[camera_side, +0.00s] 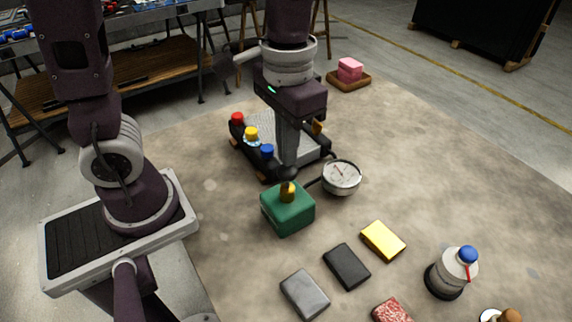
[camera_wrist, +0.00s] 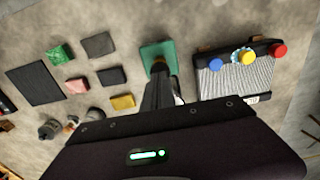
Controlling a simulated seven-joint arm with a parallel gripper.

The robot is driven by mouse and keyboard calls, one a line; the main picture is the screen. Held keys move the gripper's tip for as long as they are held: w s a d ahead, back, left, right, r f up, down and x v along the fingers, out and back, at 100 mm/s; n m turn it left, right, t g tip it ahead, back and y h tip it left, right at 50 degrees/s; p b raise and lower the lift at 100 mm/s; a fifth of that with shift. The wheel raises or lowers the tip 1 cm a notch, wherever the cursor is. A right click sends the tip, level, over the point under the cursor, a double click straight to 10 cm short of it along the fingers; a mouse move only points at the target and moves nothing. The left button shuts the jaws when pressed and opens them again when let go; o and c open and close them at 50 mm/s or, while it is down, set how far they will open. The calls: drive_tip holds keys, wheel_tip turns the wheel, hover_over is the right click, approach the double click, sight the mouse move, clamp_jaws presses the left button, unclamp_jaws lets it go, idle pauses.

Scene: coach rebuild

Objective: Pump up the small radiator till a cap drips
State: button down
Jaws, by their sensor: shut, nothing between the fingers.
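The small radiator (camera_side: 262,130) has a silver finned core and a dark tank with red (camera_side: 237,118), yellow (camera_side: 251,133) and blue (camera_side: 267,150) caps. A pale blue, wet-looking patch (camera_wrist: 235,52) rings the yellow cap's foot; the red and blue caps show none. The green block (camera_side: 287,212), apparently the pump, has a short brass post (camera_side: 288,194) with a dark top. The round gauge (camera_side: 342,176) lies beside it, its needle towards upper left. My gripper (camera_side: 288,178) is shut and empty, pointing down over the post; whether it touches is unclear. It partly hides the radiator.
Yellow (camera_side: 383,240), black (camera_side: 347,266) and grey (camera_side: 305,293) blocks lie on the mat in front. A blue-capped bottle (camera_side: 459,267) stands in a dark ring at right. A pink block (camera_side: 350,69) sits on a wooden tray at the back. The mat's right side is largely clear.

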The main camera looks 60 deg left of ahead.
drive_tip(key=shift+f, duration=0.1)
drive_tip(key=shift+f, duration=1.95)
drive_tip(key=shift+r, duration=2.05)
